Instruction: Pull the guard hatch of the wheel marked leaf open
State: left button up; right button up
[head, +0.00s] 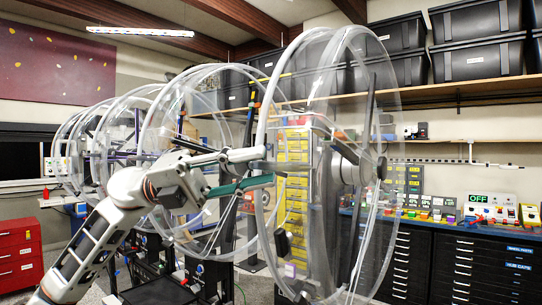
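Large clear acrylic wheels stand in a row; the nearest wheel (326,60) fills the middle of the head view. A dark hub (368,167) sits at its centre, and a small dark block (283,243) shows low near its left rim. I cannot make out a leaf mark or tell which part is a guard hatch. My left gripper (267,167) is at the left rim of the nearest wheel, with its grey upper finger and green lower finger apart. I cannot tell whether the fingertips touch the rim. No object shows between them. My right gripper is not in view.
More clear wheels (150,110) stand to the left and behind. A yellow drawer rack (293,190) shows through the nearest wheel. A red cabinet (20,255) is at far left.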

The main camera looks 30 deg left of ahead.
aim_at(270, 166)
pick_arm(q)
jog(key=shift+x, duration=0.75)
jog(key=shift+p+x, duration=0.5)
jog(key=shift+x, duration=0.3)
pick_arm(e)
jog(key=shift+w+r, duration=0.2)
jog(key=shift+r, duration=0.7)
pick_arm(q)
jog(key=shift+w, duration=0.1)
jog(key=shift+c, duration=0.4)
grip_shut()
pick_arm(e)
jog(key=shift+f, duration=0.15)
